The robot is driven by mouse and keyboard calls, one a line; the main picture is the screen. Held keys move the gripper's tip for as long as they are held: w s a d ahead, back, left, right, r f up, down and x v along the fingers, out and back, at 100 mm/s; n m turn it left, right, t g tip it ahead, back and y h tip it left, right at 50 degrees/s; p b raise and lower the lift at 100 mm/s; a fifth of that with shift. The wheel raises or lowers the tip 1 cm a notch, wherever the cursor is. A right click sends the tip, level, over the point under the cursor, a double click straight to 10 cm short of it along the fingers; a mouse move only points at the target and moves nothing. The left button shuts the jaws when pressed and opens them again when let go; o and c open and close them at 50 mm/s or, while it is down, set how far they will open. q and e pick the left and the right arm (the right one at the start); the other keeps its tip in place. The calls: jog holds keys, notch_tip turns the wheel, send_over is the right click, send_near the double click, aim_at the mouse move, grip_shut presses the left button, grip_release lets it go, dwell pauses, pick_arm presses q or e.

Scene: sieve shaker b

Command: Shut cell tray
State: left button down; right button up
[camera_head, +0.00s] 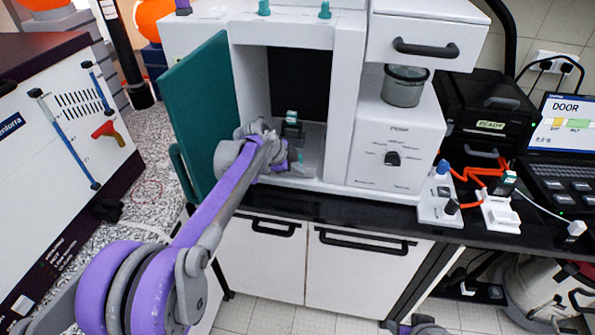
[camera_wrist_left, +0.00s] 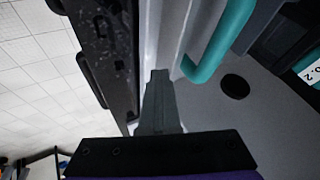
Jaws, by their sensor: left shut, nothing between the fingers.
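The white cabinet (camera_head: 343,90) has an open cell with a dark back wall, and its teal door (camera_head: 197,105) stands swung open on the left. A grey tray (camera_head: 312,145) shows low in the cell, partly hidden by my arm; I cannot tell how far out it sits. My left gripper (camera_head: 291,160) is at the cell's mouth by the tray, mostly hidden by its own wrist. In the left wrist view, its closed fingers (camera_wrist_left: 158,85) are empty and lie beside a teal handle (camera_wrist_left: 218,45) above a grey surface. Whether they touch anything is unclear. My right gripper is out of view.
The black counter (camera_head: 370,209) runs along the front. A laptop (camera_head: 562,130) and orange cables sit at right.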

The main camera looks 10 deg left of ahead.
pick_arm(q)
jog(key=shift+w+r, duration=0.1)
jog(key=shift+w, duration=1.1)
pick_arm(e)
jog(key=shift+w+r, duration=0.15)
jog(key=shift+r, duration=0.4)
pick_arm(q)
jog(key=shift+w+r, duration=0.1)
jog(key=shift+r, duration=0.1)
